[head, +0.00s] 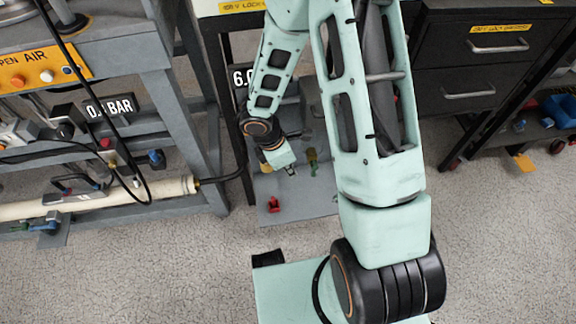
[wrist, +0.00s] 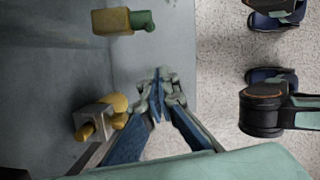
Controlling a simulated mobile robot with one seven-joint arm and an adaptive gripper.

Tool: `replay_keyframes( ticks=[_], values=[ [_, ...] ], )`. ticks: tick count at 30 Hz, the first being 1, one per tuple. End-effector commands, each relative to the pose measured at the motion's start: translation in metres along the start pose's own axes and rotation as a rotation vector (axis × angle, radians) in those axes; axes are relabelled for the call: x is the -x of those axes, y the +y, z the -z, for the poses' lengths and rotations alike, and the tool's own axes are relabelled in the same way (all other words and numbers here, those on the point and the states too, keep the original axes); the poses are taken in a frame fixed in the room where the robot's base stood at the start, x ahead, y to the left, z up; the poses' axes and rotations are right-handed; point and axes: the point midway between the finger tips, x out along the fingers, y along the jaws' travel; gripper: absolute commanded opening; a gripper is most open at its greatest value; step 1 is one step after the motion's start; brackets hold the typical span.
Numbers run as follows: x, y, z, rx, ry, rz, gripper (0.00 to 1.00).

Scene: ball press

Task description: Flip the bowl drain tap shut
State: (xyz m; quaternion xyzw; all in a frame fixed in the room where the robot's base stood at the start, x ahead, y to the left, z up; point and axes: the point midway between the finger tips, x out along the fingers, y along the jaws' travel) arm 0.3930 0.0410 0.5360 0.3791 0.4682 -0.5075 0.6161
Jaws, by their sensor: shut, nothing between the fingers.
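My gripper (wrist: 160,82) is shut and empty in the wrist view, over a grey plate (wrist: 180,30). In the head view my gripper (head: 290,171) is low over the grey plate (head: 325,203), below the dark bench. A brass-coloured body with a green handle (wrist: 143,20) is at the top of the wrist view, apart from the fingertips. A yellow fitting in a grey block (wrist: 97,118) is at lower left, also apart. In the head view a green and yellow fitting (head: 312,158) and a red-handled fitting (head: 274,204) are on the plate. I cannot tell which is the bowl drain tap.
A bench at left carries a pale pipe (head: 120,198), a black hose and a blue-handled fitting (head: 156,158). A dark drawer cabinet (head: 472,70) stands at right. Speckled floor (head: 170,275) is open in front. The bench leg (head: 235,110) is close beside my arm.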

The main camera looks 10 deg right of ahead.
Motion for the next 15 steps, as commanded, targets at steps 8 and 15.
replay_keyframes(
  ticks=[8, 15],
  values=[
    [-0.039, 0.001, -0.019, -0.008, -0.001, 0.000, 0.00],
    [-0.043, 0.000, -0.037, -0.003, 0.000, -0.001, 0.00]
  ],
)
